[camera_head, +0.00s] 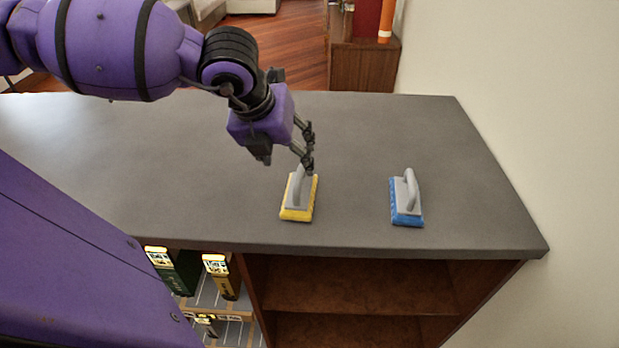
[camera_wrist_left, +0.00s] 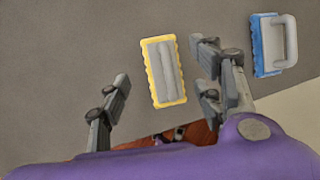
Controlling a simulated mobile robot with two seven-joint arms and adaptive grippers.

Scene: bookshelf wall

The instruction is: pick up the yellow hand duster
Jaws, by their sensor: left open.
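The yellow hand duster (camera_head: 297,212) lies on the grey top of the shelf near its front edge, with a grey back and a raised grey handle. It also shows in the left wrist view (camera_wrist_left: 151,80), lying between the lines of the two fingers. My left gripper (camera_head: 308,160) is open and empty, with its fingers just above and behind the duster's handle in the head view. In the left wrist view the open left gripper (camera_wrist_left: 165,88) has one finger on each side of the duster. The right gripper is not in view.
A blue hand duster (camera_head: 406,205) with a grey handle lies to the right on the same grey top (camera_head: 350,125). A pale wall (camera_head: 530,110) bounds the right side. Books (camera_head: 178,268) stand on the shelf below the front edge. The far middle of the top is clear.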

